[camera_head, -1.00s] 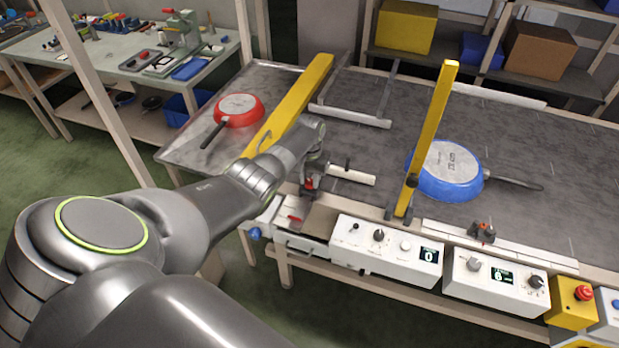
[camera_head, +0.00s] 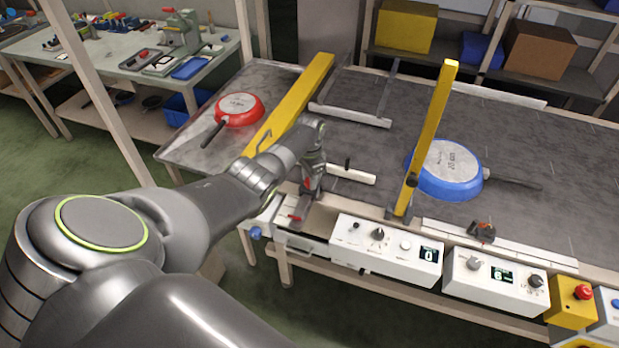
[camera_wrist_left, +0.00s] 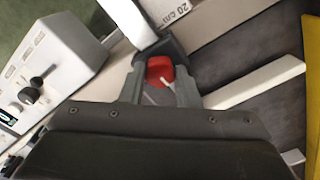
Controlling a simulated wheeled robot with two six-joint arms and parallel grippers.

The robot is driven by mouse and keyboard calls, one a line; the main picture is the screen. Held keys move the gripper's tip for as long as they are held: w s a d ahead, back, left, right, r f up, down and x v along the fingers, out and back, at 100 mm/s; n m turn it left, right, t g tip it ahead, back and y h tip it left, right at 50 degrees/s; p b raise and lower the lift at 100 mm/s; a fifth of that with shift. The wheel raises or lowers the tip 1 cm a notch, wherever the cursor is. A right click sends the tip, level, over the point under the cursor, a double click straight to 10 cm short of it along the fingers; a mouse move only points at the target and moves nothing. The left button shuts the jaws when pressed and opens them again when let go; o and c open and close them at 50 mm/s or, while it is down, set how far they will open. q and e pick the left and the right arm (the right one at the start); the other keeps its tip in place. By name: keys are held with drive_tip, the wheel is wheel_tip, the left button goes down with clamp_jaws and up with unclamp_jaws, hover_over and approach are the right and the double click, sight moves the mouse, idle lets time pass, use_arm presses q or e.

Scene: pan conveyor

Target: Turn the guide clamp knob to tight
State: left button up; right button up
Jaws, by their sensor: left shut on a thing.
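The red clamp knob (camera_wrist_left: 158,70) with a white pointer line sits between the fingers of my left gripper in the left wrist view. My left gripper (camera_wrist_left: 160,88) is shut on it, one grey finger on each side. In the head view, my left gripper (camera_head: 309,187) points down at the front edge of the conveyor, and the arm and fingers hide most of the knob. A white rail marked 20 cm (camera_wrist_left: 180,10) runs behind the knob. My right gripper is not in view.
A yellow guide bar (camera_head: 292,105) and another yellow bar (camera_head: 430,135) stand over the conveyor. A red pan (camera_head: 240,108) and a blue pan (camera_head: 445,172) lie upside down on it. White control boxes (camera_head: 385,250) line the front edge.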

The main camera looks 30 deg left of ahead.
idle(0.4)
use_arm(q)
drive_tip(key=o, duration=1)
drive_tip(key=shift+c, duration=0.2)
drive_tip(key=shift+w+r, duration=0.1)
drive_tip(key=shift+r, duration=0.55)
wheel_tip(320, 180, up, 16)
drive_tip(key=shift+b, duration=0.4)
